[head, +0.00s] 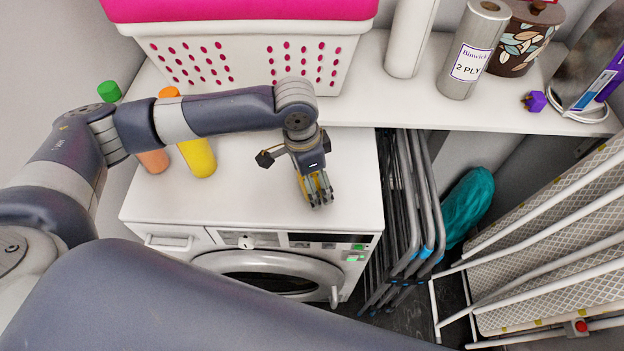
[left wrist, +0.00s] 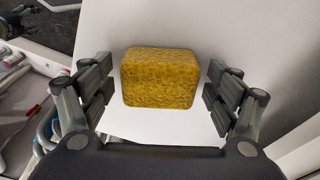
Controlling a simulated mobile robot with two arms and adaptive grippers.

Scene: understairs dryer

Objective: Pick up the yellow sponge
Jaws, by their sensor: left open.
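The yellow sponge (left wrist: 159,78) is a rounded block on the white dryer top, in the middle of the left wrist view. My left gripper (left wrist: 160,85) is open, with one finger on each side of the sponge and a visible gap on both sides. In the head view my left gripper (head: 318,200) points down over the dryer top near its front right part. Only slivers of yellow show between its fingers there, so the sponge (head: 303,186) is mostly hidden. My right gripper is not in view.
The white dryer (head: 250,185) carries a yellow bottle (head: 198,157) and an orange bottle (head: 153,160) at left. A shelf (head: 440,105) behind holds a white basket (head: 250,58) and a paper roll (head: 473,50). Folded racks (head: 405,200) stand at right.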

